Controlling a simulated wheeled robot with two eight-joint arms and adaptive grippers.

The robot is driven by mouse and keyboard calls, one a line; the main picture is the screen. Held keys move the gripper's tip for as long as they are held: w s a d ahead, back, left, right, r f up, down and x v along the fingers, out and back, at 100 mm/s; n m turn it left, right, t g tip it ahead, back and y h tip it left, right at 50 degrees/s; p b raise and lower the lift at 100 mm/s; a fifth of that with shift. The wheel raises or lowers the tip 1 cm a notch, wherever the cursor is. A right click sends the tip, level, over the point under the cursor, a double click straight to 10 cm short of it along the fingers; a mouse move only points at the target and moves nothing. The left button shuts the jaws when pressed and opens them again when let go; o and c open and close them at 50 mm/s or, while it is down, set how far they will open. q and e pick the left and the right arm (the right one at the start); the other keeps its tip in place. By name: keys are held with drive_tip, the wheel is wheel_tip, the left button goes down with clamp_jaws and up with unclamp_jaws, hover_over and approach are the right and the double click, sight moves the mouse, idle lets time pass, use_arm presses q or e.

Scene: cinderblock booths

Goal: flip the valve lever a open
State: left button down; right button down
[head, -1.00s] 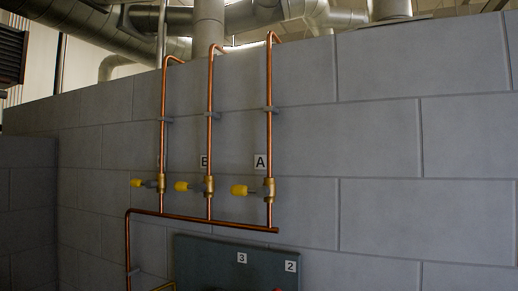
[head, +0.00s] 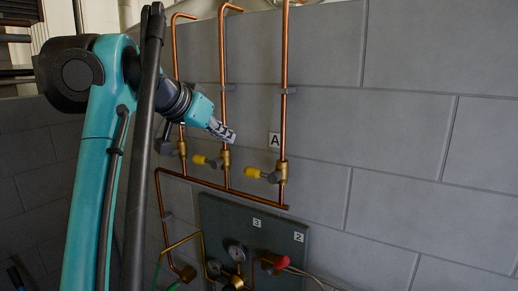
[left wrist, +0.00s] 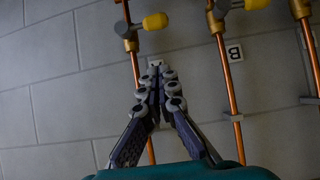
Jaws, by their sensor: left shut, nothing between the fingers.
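Valve A's yellow lever handle (head: 254,172) points left from its brass body (head: 283,173), across its upright copper pipe; the label A (head: 275,139) is above. The lever also shows in the left wrist view (left wrist: 155,21), where the picture is turned over. My left gripper (head: 230,135) is shut and empty, in front of the wall, left of label A and above the lever, apart from it in the picture. Its fingertips in the left wrist view (left wrist: 160,74) partly cover a label. My right gripper is not in view.
Valve B's yellow handle (head: 199,159) sits to the left, below my left gripper; label B (left wrist: 235,52) shows in the left wrist view. A dark panel (head: 260,218) with gauges and a red knob (head: 280,262) is below. The wall right of valve A is clear.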

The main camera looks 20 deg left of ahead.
use_arm(q)
drive_tip(key=shift+a, duration=0.1)
hover_over(260, 174)
drive_tip(key=s+a, duration=0.3)
wheel_tip(260, 174, down, 5)
drive_tip(key=f, duration=0.2)
drive_tip(key=w+f, duration=0.1)
drive_tip(key=f, duration=0.1)
drive_tip(key=shift+f+p, duration=0.2)
drive_tip(key=shift+p, duration=0.2)
drive_tip(key=shift+w, duration=0.1)
drive_tip(key=shift+a+f, duration=0.1)
drive_tip(key=shift+a+f+h, duration=0.1)
drive_tip(key=shift+f+h, duration=0.05)
drive_tip(key=shift+h, duration=0.15)
